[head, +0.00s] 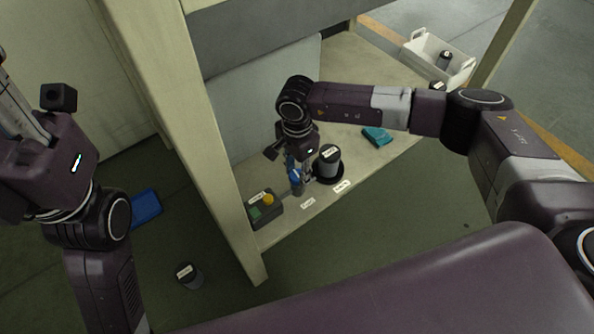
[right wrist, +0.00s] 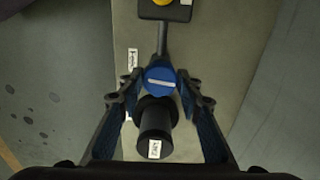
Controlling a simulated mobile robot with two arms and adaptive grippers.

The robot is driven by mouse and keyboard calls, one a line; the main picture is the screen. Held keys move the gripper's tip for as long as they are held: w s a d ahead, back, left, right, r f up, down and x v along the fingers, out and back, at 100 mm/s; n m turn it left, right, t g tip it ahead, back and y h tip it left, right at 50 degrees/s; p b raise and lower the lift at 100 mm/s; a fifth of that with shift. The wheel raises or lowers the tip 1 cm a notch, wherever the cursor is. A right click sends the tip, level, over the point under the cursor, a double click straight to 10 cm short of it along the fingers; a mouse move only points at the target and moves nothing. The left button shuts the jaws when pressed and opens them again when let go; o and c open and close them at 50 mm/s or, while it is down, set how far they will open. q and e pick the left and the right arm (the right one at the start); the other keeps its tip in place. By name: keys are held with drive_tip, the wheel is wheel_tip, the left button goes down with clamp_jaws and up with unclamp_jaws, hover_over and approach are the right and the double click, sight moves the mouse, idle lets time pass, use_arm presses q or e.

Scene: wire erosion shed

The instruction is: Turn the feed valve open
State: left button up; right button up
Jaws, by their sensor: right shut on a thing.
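The feed valve shows in the right wrist view as a round blue knob (right wrist: 160,82) with a white bar lying nearly crosswise in the picture. A dark pipe (right wrist: 162,40) runs from it toward a box with a yellow button. My right gripper (right wrist: 161,88) is shut on the knob, one finger on each side. In the head view my right gripper (head: 297,180) reaches down to the bench beside the control box, and hides most of the valve.
A dark labelled canister (head: 329,162) stands close right of my right gripper. The control box (head: 266,212) is to its left. A teal cloth (head: 377,136) lies on the bench. A post (head: 225,140) rises at left. A white crate (head: 413,45) stands farther back.

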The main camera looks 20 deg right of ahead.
sight(297, 175)
drive_tip(key=shift+n, duration=0.7)
drive_tip(key=o, duration=1.2)
drive_tip(key=shift+c, duration=0.2)
drive_tip(key=shift+r, duration=0.15)
drive_tip(key=shift+r, duration=3.6)
